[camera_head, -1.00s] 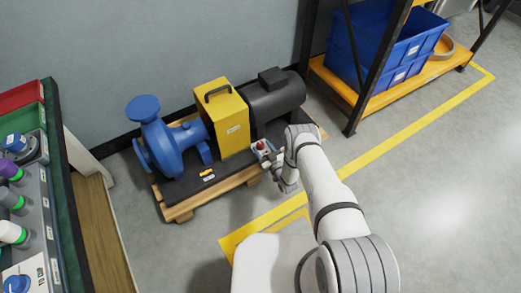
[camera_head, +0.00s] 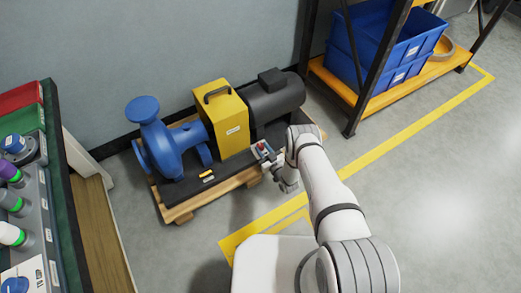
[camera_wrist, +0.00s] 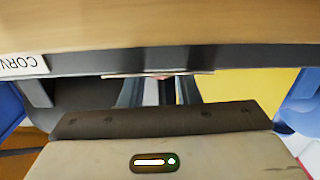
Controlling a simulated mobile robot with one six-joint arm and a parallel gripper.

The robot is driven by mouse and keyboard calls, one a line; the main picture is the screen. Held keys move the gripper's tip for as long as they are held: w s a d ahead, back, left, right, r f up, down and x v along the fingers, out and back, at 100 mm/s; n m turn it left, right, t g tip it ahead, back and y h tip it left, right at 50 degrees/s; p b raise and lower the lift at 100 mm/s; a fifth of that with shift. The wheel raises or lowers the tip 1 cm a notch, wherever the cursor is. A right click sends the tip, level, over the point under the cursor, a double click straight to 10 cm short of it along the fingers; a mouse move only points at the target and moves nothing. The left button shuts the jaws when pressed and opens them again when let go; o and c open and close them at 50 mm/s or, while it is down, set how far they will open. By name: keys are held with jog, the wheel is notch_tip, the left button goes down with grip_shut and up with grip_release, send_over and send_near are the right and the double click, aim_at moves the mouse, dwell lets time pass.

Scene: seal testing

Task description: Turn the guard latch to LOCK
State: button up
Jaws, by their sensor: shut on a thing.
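My gripper (camera_head: 272,165) is at the front right of the pump skid, against a small grey box (camera_head: 268,156) with a red part (camera_head: 262,147) on top. The gripper is shut, apparently on that red part; the fingers hide most of it. In the wrist view the two fingers (camera_wrist: 159,92) reach under a dark edge, and a thin reddish piece shows between their tips. A yellow guard (camera_head: 228,124) with a black handle stands behind and left. A small yellow lever (camera_head: 207,174) with a label lies on the base before the guard. I cannot tell which part is the latch.
A blue pump (camera_head: 170,145) and a black motor (camera_head: 275,98) flank the guard on a wooden pallet (camera_head: 185,210). A rack with blue bins (camera_head: 385,50) stands at right. A bench with coloured parts (camera_head: 45,225) is at left. Floor in front is clear.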

jog(key=shift+w+f+n+g+y+b, duration=0.15)
jog(key=shift+n+g+y+b, duration=0.35)
jog(key=shift+n+y+b, duration=0.15)
jog(key=shift+n+g+y+b, duration=0.5)
jog(key=shift+n+g+y, duration=0.2)
jog(key=shift+y, duration=0.15)
jog(key=o, duration=1)
jog(key=shift+d, duration=0.1)
jog(key=shift+c, duration=0.2)
